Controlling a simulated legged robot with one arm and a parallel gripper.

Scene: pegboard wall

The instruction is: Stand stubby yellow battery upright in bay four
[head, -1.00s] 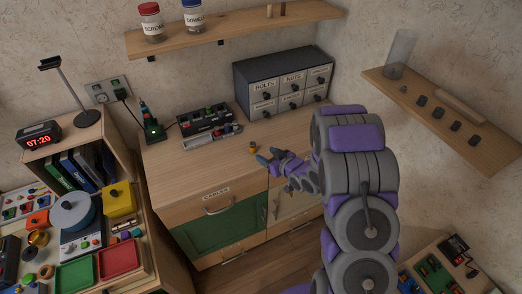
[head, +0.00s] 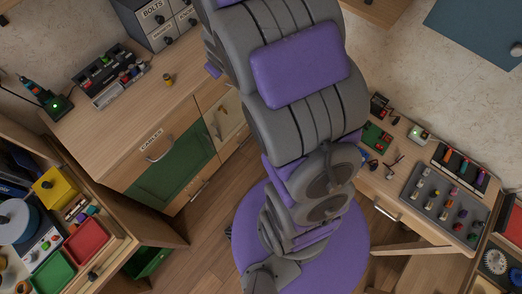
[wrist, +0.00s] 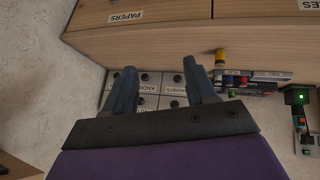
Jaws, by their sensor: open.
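In the head view my arm hides the gripper.
A grey drawer block (head: 158,22) stands at the back of the cabinet top. A green-lit charger with a tool (head: 55,103) is left of the bay unit.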

